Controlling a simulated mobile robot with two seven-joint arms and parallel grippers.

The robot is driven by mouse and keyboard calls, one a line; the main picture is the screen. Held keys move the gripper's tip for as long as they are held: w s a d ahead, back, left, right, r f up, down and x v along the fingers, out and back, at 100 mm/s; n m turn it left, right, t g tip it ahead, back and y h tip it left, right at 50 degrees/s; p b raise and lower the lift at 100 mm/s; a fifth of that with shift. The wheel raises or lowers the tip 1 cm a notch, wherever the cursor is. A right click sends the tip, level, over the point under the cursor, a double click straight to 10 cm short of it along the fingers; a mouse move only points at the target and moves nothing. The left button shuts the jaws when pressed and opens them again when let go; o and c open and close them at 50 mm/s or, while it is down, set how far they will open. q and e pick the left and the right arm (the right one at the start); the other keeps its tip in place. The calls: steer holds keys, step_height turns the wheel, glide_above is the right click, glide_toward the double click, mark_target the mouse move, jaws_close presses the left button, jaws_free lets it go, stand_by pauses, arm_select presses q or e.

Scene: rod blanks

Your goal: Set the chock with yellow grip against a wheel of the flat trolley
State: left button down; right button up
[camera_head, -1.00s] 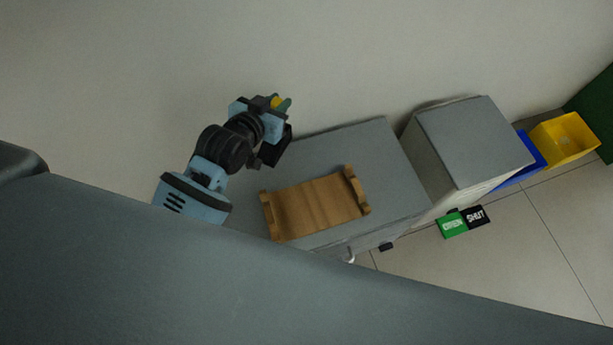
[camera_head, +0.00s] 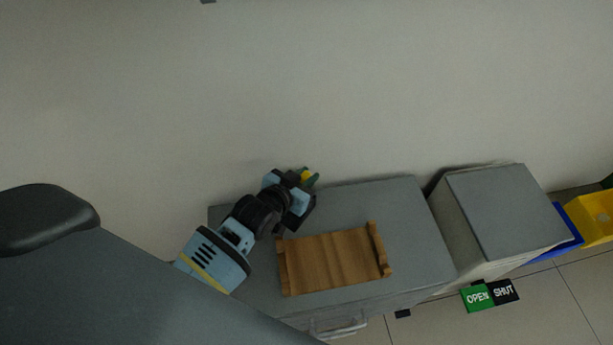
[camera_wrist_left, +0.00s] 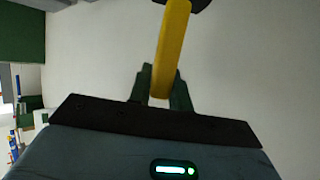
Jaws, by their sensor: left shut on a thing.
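My left gripper (camera_head: 309,179) is shut on the yellow grip (camera_head: 305,174) of the chock, held out past the back edge of the grey cabinet top. In the left wrist view the yellow grip (camera_wrist_left: 172,48) stands between the dark green fingers and runs up to a black part (camera_wrist_left: 188,3) cut off by the top edge. Most of the chock's body is hidden or out of frame. I cannot make out the flat trolley or its wheels in any view. My right gripper is not in view.
A wooden tray (camera_head: 333,262) lies on the grey cabinet (camera_head: 415,225). A taller grey cabinet (camera_head: 505,210) stands to its right, then blue (camera_head: 557,247) and yellow (camera_head: 595,215) bins. An OPEN/SHUT sign (camera_head: 490,295) is in front. A pale bare surface lies beyond the cabinets.

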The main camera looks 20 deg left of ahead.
arm_select(q)
steer(key=shift+w+r, duration=0.1)
steer(key=shift+r, duration=0.05)
steer(key=c, duration=1.3)
jaws_free()
steer(key=shift+f, duration=0.2)
steer(key=shift+r, duration=0.1)
steer(key=shift+s+r, duration=0.15)
steer(key=shift+s, duration=0.1)
steer(key=p+v, duration=0.2)
steer(key=v, duration=0.9)
steer(key=shift+s+r+p, duration=0.1)
steer(key=shift+s+p, duration=0.15)
steer(key=shift+p, duration=0.15)
